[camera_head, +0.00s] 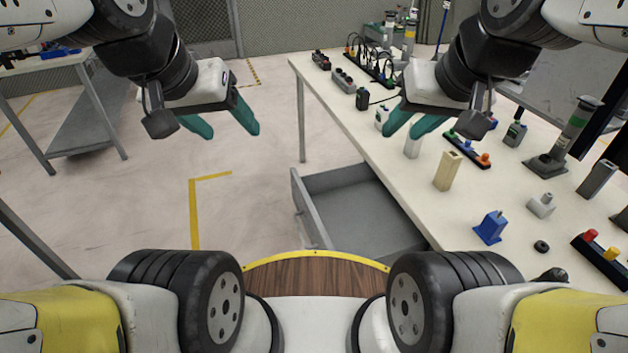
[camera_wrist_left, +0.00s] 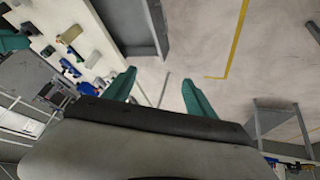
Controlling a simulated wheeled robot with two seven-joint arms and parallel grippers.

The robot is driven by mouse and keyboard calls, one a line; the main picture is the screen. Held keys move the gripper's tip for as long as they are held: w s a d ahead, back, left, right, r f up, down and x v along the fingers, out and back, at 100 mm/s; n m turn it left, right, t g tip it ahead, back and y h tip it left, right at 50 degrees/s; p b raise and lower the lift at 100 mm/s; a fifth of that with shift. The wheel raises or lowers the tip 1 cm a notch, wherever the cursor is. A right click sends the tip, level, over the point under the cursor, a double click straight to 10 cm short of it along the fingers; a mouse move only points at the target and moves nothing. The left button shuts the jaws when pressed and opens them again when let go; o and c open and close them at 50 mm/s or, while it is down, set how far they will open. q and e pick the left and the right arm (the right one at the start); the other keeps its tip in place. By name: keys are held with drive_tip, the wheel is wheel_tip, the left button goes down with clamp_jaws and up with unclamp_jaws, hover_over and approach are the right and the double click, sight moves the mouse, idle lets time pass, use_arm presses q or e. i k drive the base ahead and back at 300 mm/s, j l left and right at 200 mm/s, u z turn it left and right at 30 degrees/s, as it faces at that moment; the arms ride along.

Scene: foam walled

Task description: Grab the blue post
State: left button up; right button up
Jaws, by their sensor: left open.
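The blue post (camera_head: 491,227) is a small blue block with a raised top. It stands on the near part of the white workbench (camera_head: 405,185), right of centre in the head view. My left gripper (camera_head: 221,131) is open and empty over the floor, far to the left of the post and off the bench. Its two green fingers are spread apart in the left wrist view (camera_wrist_left: 160,95). My right gripper (camera_head: 402,135) is open, its green fingers apart near the bench's left edge, above and left of the post in the picture. I see nothing between its fingers.
A beige block (camera_head: 447,171), a grey fitting (camera_head: 541,205) and a black ring (camera_head: 541,246) stand around the post. A grey drawer (camera_head: 309,211) is open below the bench. Several connectors and a power strip (camera_head: 370,62) crowd the far bench.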

sight(492, 226)
drive_tip(key=z, duration=1.65)
drive_tip(key=l+u, duration=0.1)
drive_tip(key=u, duration=0.35)
drive_tip(key=i, duration=0.05)
